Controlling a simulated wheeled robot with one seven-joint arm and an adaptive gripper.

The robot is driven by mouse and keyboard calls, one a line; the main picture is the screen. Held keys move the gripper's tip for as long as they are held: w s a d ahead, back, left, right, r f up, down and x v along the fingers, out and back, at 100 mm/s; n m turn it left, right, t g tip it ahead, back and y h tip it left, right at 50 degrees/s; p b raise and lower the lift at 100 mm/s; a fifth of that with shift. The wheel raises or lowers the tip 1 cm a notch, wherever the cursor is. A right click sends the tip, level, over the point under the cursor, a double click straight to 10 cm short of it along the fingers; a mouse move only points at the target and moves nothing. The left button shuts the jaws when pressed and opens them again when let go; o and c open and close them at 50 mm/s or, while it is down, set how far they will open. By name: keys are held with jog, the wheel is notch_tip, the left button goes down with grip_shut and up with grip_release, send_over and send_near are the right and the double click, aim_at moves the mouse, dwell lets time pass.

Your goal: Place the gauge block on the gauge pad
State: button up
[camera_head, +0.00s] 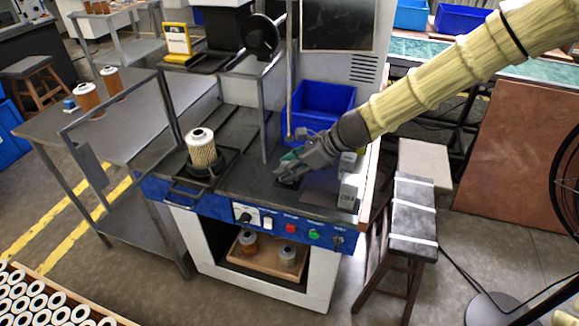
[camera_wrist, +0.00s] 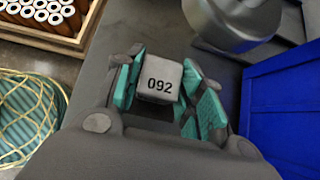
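The gauge block (camera_wrist: 160,80) is a small light grey block marked 092 in the wrist view. It sits between the teal-padded fingers of my gripper (camera_wrist: 162,88), with a pad against each side. In the head view my gripper (camera_head: 286,163) points down and left, low over the dark bench top, and its body hides the block. A small black square (camera_head: 288,183), which looks like the gauge pad, lies on the bench just below the fingertips. Whether the block touches it cannot be told.
A white filter cartridge (camera_head: 201,148) stands in a black holder left of my gripper. A blue bin (camera_head: 322,104) is behind it. A metal frame post (camera_head: 264,115) rises nearby.

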jog(key=shift+o, duration=1.2)
jog(key=shift+r, duration=0.1)
jog(key=v, duration=1.2)
jog(key=shift+p, duration=0.45)
